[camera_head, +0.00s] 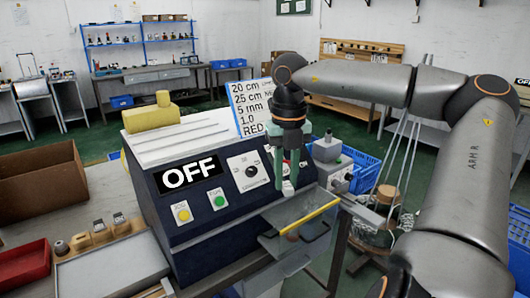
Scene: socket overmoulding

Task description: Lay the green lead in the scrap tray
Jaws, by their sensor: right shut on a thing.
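My right gripper (289,186) points down in front of the machine's right part, above the yellow-edged guard. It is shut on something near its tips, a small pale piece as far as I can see. Green-teal parts show along the gripper, but I cannot tell whether any of this is the green lead. No separate green lead can be made out elsewhere. A red tray (24,265) lies at the lower left edge, partly cut off; I cannot tell whether it is the scrap tray. My left gripper is out of view.
A dark blue machine (218,228) with an OFF display fills the middle. Its clear guard has a yellow bar (309,217). A cardboard box (40,184) and a pale parts tray (112,268) stand at left. A lettered board (252,108) stands behind, and a blue crate (364,170) at right.

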